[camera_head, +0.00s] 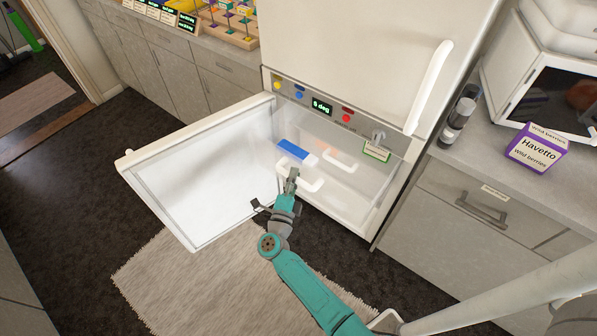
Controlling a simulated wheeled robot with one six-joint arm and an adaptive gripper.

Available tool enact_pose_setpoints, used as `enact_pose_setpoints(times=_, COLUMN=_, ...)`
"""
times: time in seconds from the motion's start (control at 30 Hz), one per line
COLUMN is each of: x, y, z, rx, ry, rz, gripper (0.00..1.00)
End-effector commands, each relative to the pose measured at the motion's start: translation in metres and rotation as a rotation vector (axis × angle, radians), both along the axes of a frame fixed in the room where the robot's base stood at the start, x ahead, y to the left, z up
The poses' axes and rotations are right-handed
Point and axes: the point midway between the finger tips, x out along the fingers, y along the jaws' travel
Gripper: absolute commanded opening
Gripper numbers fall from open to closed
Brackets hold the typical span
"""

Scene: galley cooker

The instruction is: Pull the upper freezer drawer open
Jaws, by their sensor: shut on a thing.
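The freezer compartment stands open, its white door (200,175) swung out to the left. Inside are clear drawers, hard to tell apart through their transparent walls. A white bar handle (312,185) is at the drawer front, and my gripper (291,176) is shut on its left part. A second, paler white handle shape (341,161) shows behind and to the right; I cannot tell which drawer it belongs to. A blue and white item (296,151) shows behind the handle. How far the drawer is out is unclear.
The control panel (321,105) reads "5 deg" above the compartment. A green-edged label (377,152) is at its right. The counter at right holds a purple Havetto box (537,148) and dark bottles (459,115). A pale rug (190,280) lies on the floor.

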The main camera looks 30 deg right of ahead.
Motion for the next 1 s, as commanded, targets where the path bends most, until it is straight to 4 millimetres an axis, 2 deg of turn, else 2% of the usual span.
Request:
enact_pose_setpoints(times=0.37, x=-0.001, y=0.001, z=0.001, rx=-0.001, ry=-0.001, rz=-0.001, gripper=0.00)
enact_pose_setpoints(times=0.4, x=-0.001, y=0.001, z=0.001, rx=-0.001, ry=-0.001, rz=-0.001, gripper=0.26)
enact_pose_setpoints(times=0.5, x=-0.001, y=0.001, z=0.001, rx=-0.001, ry=-0.001, rz=-0.001, gripper=0.47)
enact_pose_setpoints(times=0.83, x=-0.002, y=0.003, z=0.000, rx=-0.001, ry=-0.001, rz=0.000, gripper=0.47)
enact_pose_setpoints(times=1.0, x=-0.013, y=0.016, z=-0.004, rx=-0.001, ry=0.001, rz=0.003, gripper=0.47)
